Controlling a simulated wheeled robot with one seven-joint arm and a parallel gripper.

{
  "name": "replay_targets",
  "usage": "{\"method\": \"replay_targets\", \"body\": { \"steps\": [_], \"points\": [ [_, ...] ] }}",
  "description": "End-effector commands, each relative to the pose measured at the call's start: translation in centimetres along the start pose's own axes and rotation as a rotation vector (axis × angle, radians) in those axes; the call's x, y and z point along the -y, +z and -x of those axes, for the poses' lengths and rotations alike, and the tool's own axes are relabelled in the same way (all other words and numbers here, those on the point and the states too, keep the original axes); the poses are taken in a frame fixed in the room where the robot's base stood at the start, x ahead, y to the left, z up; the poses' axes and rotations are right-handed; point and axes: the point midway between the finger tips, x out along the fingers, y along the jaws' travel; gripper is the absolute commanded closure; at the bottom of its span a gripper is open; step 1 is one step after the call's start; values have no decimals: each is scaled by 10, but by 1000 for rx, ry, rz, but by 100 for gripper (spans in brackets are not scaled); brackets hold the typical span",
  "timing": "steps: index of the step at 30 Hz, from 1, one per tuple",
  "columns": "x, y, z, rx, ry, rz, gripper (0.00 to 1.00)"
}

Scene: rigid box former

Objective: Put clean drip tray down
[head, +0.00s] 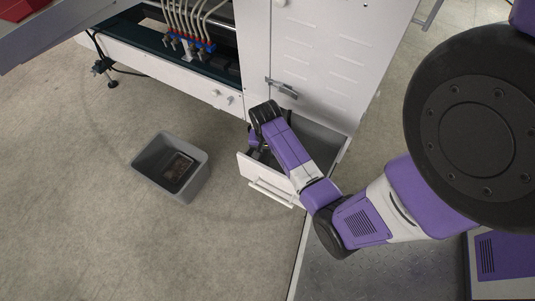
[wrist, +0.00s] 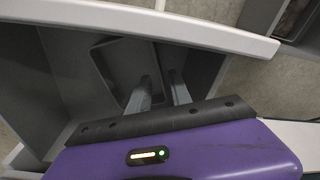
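A plain grey tray (wrist: 117,62) lies in the drawer in the wrist view, and its edge runs up to my fingers. My gripper (wrist: 160,76) reaches down into the open drawer, its two fingers apart with a visible gap. The tray's right edge seems to pass between them; I see no clear contact. In the head view my gripper's wrist hides most of the drawer's inside, so neither fingertips nor tray show clearly there. The open drawer (head: 268,181) sticks out from the white machine's base.
A grey bin (head: 150,185) stands on the floor left of the drawer, with a dark, soiled tray (head: 178,168) inside. The white machine (head: 320,50) rises behind the drawer. The drawer's front wall (wrist: 200,32) lies close beyond my fingers. Floor around the bin is clear.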

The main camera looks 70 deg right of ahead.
Motion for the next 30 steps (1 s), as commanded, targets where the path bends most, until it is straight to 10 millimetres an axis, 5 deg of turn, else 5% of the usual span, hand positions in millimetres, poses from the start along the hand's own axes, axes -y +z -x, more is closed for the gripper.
{"method": "replay_targets", "body": {
  "steps": [3, 12, 30],
  "points": [
    [1, -1, 31, -2, -2, 1, 75],
    [0, 0, 68, 0, 0, 0, 75],
    [0, 0, 71, 0, 0, 0, 75]
  ]
}}
